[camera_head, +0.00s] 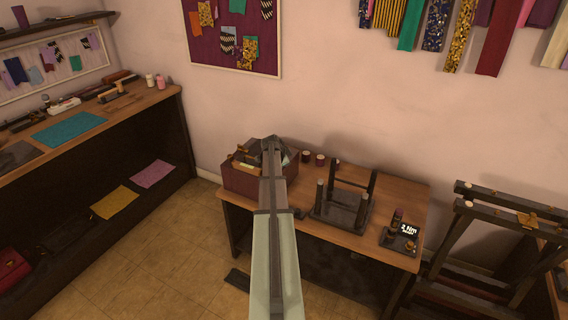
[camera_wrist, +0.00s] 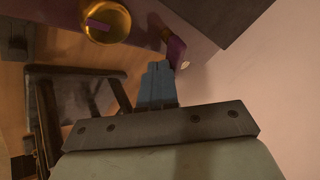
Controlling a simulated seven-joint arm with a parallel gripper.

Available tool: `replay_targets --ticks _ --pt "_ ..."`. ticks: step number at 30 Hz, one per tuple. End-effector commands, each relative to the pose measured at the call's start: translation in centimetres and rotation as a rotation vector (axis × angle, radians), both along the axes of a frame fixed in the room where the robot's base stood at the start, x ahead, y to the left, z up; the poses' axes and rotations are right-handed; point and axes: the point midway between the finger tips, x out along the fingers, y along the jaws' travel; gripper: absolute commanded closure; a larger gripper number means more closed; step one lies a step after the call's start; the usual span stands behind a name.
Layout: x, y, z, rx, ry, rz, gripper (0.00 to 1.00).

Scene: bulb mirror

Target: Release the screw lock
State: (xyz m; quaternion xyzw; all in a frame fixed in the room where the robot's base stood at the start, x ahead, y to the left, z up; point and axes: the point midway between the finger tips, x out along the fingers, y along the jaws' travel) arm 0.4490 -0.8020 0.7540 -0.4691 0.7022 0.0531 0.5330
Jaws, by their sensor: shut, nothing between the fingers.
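No part is clearly marked as the screw lock. A round brass piece (camera_wrist: 84,22) with a dark purple middle shows at the top of the wrist view and may be it. A small purple piece with a brass end (camera_wrist: 166,35) lies to its right. My gripper (camera_wrist: 157,70) is shut and empty, its blue-grey fingers just below these parts; I cannot tell whether it touches the purple piece. In the head view my gripper (camera_head: 270,146) is over the maroon box (camera_head: 237,182) on the wooden table, and my arm hides much of that box.
A dark upright frame (camera_head: 340,212) stands on the table (camera_head: 385,250) right of my arm; it also seems to show at left in the wrist view (camera_wrist: 80,90). Small dark pots (camera_head: 320,160) stand behind. A small display (camera_head: 408,229) sits at the right end.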

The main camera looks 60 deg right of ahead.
Motion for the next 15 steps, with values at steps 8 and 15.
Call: replay_targets --ticks 8,15 --pt "-0.14 -0.67 0.0 0.0 0.001 -0.002 1.0" --pt "-0.18 -0.85 0.01 0.0 0.001 -0.002 1.0"
